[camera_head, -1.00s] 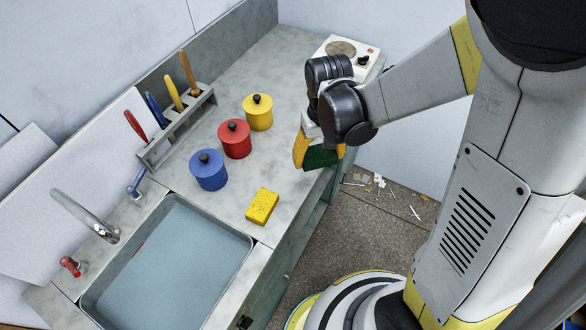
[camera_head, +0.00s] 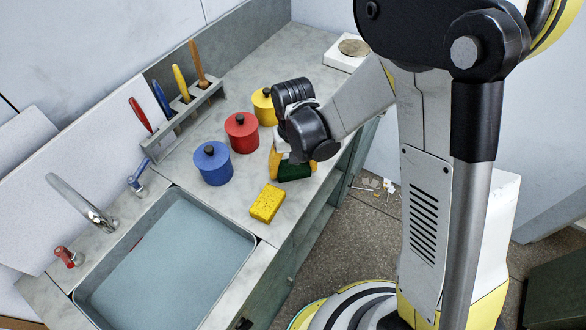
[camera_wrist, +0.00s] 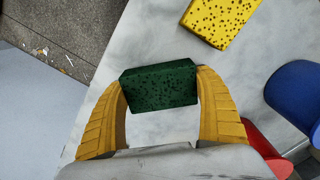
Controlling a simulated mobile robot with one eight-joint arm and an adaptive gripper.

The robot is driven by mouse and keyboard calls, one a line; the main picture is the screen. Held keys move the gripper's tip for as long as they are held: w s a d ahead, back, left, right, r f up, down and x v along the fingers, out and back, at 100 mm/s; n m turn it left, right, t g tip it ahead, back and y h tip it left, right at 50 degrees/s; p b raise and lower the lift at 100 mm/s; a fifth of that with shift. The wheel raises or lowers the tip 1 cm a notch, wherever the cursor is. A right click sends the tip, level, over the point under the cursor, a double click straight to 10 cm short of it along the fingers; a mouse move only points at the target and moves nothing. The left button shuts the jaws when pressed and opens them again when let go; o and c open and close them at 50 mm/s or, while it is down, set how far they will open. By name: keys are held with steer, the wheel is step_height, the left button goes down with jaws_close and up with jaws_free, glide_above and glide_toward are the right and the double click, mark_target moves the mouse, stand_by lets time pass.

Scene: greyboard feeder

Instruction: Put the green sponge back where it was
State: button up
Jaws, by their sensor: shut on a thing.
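The green sponge (camera_wrist: 160,87) is dark green with black specks and sits between the two yellow fingers of my gripper (camera_wrist: 161,98) in the wrist view. My gripper (camera_head: 291,169) is shut on it, and the sponge (camera_head: 296,172) also shows in the head view, over the counter right of the red pot. I cannot tell whether the sponge touches the counter. A yellow sponge (camera_head: 267,203) lies on the counter near its front edge, lower left of my gripper; it shows at the top of the wrist view (camera_wrist: 221,18).
Blue (camera_head: 213,165), red (camera_head: 241,133) and yellow (camera_head: 262,104) lidded pots stand in a row left of my gripper. A sink (camera_head: 165,262) with water is at lower left. A rack (camera_head: 185,112) holds several handled tools. The counter (camera_head: 240,187) is bare around the yellow sponge.

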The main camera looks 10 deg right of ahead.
mark_target(293, 166)
steer(key=shift+f, duration=0.1)
steer(key=shift+f, duration=0.15)
steer(key=o, duration=1)
step_height(293, 166, up, 12)
steer(key=r+p, duration=0.1)
steer(key=p, duration=0.3)
steer(key=s+d+r+t, duration=0.2)
steer(key=s+d+r, duration=0.1)
steer(key=d+r, duration=0.1)
steer(key=s+d+r+m+t, duration=0.1)
steer(key=s+d+r+t, duration=0.1)
steer(key=s+d+r, duration=0.2)
steer(key=s+d+r+t, duration=0.3)
steer(key=d+r, duration=0.2)
steer(key=shift+s+d+r, duration=0.15)
steer(key=shift+s+d, duration=0.1)
steer(key=shift+s, duration=0.15)
